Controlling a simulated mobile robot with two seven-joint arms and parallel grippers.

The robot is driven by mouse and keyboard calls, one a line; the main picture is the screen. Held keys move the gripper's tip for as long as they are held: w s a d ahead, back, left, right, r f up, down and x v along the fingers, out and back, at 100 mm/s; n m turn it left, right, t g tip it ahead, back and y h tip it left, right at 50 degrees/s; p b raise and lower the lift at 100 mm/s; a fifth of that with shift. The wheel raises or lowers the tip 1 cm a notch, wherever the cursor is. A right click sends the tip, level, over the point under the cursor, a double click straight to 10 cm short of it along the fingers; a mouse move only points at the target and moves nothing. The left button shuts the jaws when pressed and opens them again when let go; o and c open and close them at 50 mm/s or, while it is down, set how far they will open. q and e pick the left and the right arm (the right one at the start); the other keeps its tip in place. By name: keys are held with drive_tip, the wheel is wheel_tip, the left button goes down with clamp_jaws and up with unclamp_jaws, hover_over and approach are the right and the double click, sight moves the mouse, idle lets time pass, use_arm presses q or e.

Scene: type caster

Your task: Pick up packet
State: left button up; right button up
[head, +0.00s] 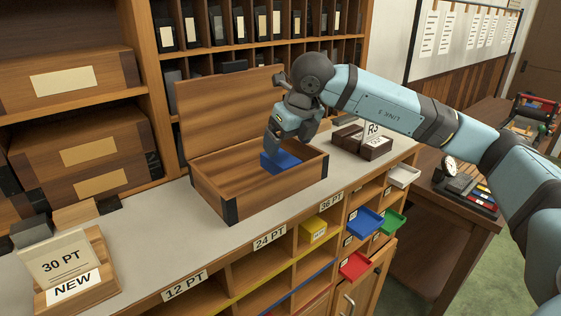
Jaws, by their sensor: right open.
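A blue block-like item (289,164), possibly the packet, shows at the right end of the open wooden box (232,205). My right gripper (274,154) reaches down over the box from the right and is open, with its fingertips at the blue item. The gripper hides part of the item, and I cannot tell whether they touch. A yellow labelled item (314,230), which may also be a packet, sits in the compartment below the 36 PT label. My left gripper is not in view.
The box's raised lid (215,115) stands behind it. A dark wooden holder with a card (362,143) is to its right. A 30 PT card stand (65,270) is at the left. Small coloured trays (366,220) jut from the counter front. Grey counter left of the box is partly clear.

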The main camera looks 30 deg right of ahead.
sight(281, 157)
drive_tip(key=shift+w+f, duration=0.3)
drive_tip(key=shift+f, duration=0.3)
drive_tip(key=shift+w+f, duration=0.15)
drive_tip(key=shift+f, duration=0.2)
drive_tip(key=p+x, duration=0.1)
drive_tip(key=x, duration=0.2)
drive_tip(key=shift+w+f+p, duration=0.1)
drive_tip(key=shift+f+p, duration=0.15)
drive_tip(key=shift+p, duration=0.1)
drive_tip(key=shift+w+f, duration=0.2)
drive_tip(key=shift+f, duration=0.2)
drive_tip(key=shift+c, duration=0.2)
drive_tip(key=c, duration=1.4)
